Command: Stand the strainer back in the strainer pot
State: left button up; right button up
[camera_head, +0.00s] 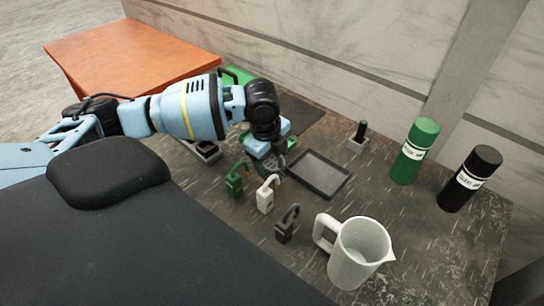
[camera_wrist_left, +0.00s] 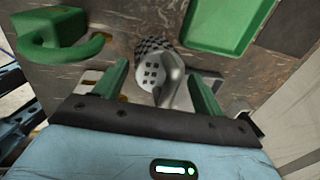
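In the left wrist view, a grey metal piece with square holes and a checkered side (camera_wrist_left: 152,72), which looks like the strainer, lies between the two fingers of my left gripper (camera_wrist_left: 162,88). The green fingers are spread, with visible gaps on both sides of it. In the head view my left gripper (camera_head: 272,153) points down over the table beside the dark tray, and it mostly hides what is under it. I cannot tell for certain which thing is the strainer pot; a small grey square holder (camera_head: 357,145) with a dark upright handle stands behind the tray. My right gripper is out of view.
A dark shallow tray (camera_head: 318,174) lies right of the gripper. Green (camera_head: 236,181), white (camera_head: 265,196) and grey (camera_head: 286,226) hooked blocks stand in front. A white jug (camera_head: 357,256), a green bottle (camera_head: 414,152) and a black bottle (camera_head: 469,180) stand to the right.

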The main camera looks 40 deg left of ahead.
pick_arm(q)
jog(key=shift+o, duration=0.8)
